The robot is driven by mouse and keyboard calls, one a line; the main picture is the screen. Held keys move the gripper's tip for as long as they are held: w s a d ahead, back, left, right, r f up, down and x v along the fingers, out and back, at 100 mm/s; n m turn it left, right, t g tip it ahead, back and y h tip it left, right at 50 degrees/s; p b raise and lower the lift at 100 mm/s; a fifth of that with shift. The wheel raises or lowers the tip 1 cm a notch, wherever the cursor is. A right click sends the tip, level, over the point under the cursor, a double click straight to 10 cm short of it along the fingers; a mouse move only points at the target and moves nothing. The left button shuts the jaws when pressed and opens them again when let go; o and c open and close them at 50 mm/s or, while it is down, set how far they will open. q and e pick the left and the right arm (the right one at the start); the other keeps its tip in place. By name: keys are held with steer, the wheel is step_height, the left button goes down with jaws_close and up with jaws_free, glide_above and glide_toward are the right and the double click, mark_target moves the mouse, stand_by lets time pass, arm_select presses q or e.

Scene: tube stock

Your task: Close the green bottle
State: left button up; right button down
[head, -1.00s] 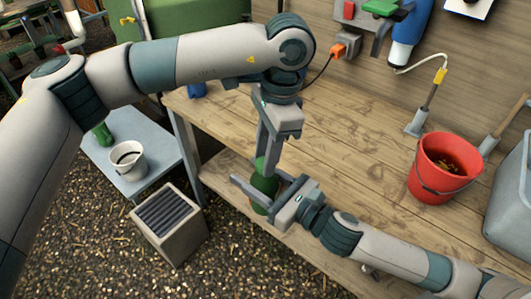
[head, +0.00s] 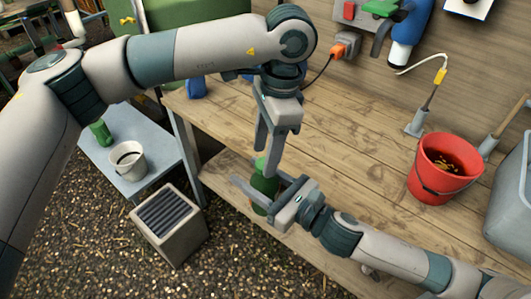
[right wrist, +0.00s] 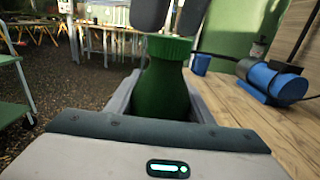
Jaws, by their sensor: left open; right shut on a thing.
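My left gripper (head: 268,148) points down over the bottle and is open. Its dark fingers (right wrist: 172,15) show just above the cap in the right wrist view, with nothing visible between them.
A red bucket (head: 428,185) stands on the bench (head: 340,155) at the right, beside a grey bin (head: 510,205). A side table at the left holds a white pot (head: 128,168) and another green bottle-like thing (head: 100,132). A slatted box (head: 180,240) stands on the ground.

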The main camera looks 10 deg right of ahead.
arm_select(q)
steer(key=shift+r, duration=1.6)
steer(key=shift+n, duration=0.3)
steer(key=shift+c, duration=0.3)
